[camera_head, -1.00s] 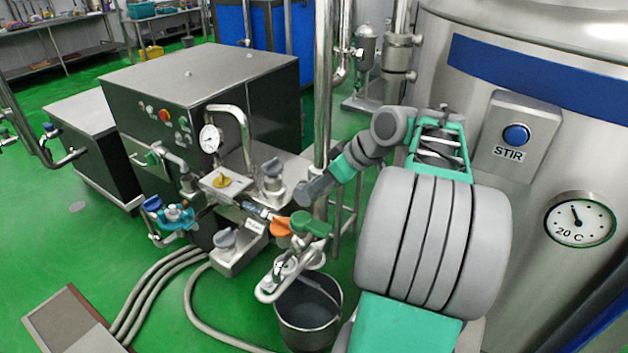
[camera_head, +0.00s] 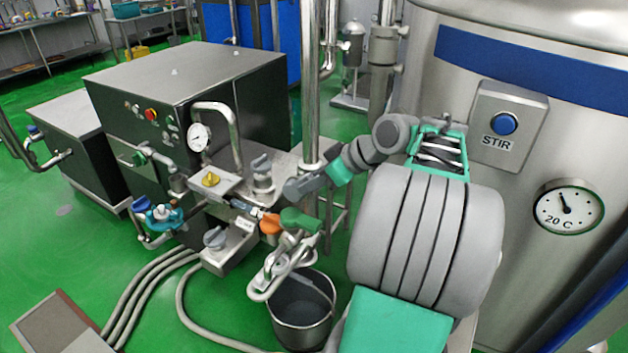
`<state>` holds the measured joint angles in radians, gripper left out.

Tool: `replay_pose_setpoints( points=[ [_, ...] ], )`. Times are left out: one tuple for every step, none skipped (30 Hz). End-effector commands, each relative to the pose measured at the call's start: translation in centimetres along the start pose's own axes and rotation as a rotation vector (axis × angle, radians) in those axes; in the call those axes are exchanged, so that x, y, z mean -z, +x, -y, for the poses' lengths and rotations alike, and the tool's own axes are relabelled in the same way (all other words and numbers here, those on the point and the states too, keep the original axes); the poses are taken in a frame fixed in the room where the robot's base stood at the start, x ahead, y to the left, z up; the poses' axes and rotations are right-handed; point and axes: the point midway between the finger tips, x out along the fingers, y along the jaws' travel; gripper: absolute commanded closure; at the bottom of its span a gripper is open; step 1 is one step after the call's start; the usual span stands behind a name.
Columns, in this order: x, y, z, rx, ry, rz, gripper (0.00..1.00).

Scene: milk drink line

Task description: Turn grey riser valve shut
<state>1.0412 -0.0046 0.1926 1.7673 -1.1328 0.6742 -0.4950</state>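Two grey valve handles show: one (camera_head: 262,166) on a steel body left of the tall vertical pipe, and one (camera_head: 215,238) on a lower steel block with a label. I cannot tell for sure which is the riser valve. My gripper (camera_head: 292,188) is the dark grey end of my arm, at the vertical pipe and pointing left. It is to the right of and slightly below the upper grey handle, with a small gap in the picture. Its fingers are too small to tell apart, and any contact is unclear.
A green handle (camera_head: 300,219) and an orange handle (camera_head: 269,224) lie just below my gripper. A yellow knob (camera_head: 210,179), a gauge (camera_head: 199,137) and a blue valve (camera_head: 163,216) are farther left. A bucket (camera_head: 303,322) stands below. The steel tank (camera_head: 560,120) is at right.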

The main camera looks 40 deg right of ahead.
Motion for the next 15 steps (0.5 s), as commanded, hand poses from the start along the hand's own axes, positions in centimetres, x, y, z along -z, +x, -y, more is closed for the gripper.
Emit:
replay_pose_setpoints(
  points=[
    [0.0,0.0,0.0,0.000,-0.001,0.000,0.60],
    [0.1,0.0,0.0,0.000,-0.001,-0.001,0.60],
    [0.1,0.0,0.0,-0.001,-0.001,-0.001,0.60],
    [0.1,0.0,0.0,-0.001,-0.001,-0.001,0.60],
    [0.1,0.0,0.0,-0.001,-0.001,-0.001,0.60],
    [0.1,0.0,0.0,-0.001,-0.002,-0.001,0.60],
    [0.1,0.0,0.0,-0.001,-0.002,-0.001,0.60],
    [0.1,-0.1,0.0,-0.001,-0.002,-0.001,0.60],
    [0.2,-0.4,0.0,-0.002,-0.001,-0.001,0.60],
    [0.3,-0.7,-0.1,-0.002,-0.001,-0.001,0.60],
    [0.4,-1.2,-0.1,-0.003,0.000,-0.001,0.60],
    [0.5,-1.9,-0.1,-0.004,0.000,-0.001,0.60],
    [0.6,-2.6,-0.1,-0.005,0.000,-0.002,0.60],
    [0.6,-3.3,-0.1,-0.005,0.000,-0.002,0.60],
    [0.6,-4.2,-0.1,-0.005,0.001,-0.001,0.60]
  ],
)
